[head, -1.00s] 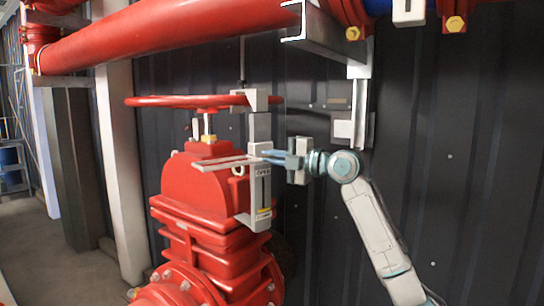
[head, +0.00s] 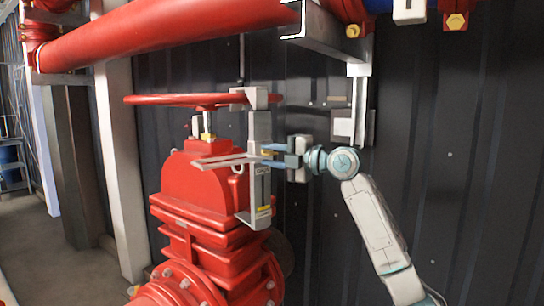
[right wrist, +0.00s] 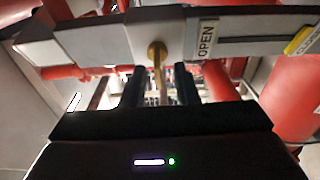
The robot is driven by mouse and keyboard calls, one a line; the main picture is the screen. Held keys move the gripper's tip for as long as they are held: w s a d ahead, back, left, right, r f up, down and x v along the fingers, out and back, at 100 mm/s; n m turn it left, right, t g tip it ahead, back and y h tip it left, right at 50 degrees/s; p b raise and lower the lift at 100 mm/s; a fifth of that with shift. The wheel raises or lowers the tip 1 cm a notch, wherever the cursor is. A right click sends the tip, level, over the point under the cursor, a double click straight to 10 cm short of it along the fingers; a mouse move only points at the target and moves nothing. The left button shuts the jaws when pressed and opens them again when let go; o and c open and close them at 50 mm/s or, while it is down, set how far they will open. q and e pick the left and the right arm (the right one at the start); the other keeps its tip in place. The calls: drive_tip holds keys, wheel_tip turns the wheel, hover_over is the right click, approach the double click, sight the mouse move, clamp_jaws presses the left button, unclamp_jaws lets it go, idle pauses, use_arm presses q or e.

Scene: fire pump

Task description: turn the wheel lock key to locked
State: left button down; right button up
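The red handwheel (head: 180,100) lies level on top of the red valve (head: 205,190). A grey lock bracket (head: 259,195) hangs at the wheel's right side. In the right wrist view the bracket (right wrist: 100,42) crosses the top with an OPEN label (right wrist: 207,40) and a yellow marker (right wrist: 300,42). A brass key (right wrist: 157,62) sticks out of it toward me, thin edge showing. My right gripper (right wrist: 160,88) is open, its dark fingers on either side of the key with gaps visible. In the head view my right gripper (head: 271,154) is at the bracket's right side. My left gripper is not in view.
A large red pipe (head: 170,38) runs overhead, with a steel bracket (head: 357,100) on the dark wall behind my right arm. A pale post (head: 122,170) stands left of the valve. The wall side right of my arm is clear.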

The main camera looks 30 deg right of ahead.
drive_tip(key=b+v, duration=0.6)
drive_tip(key=v, duration=0.5)
drive_tip(key=shift+w, duration=0.1)
idle(0.5)
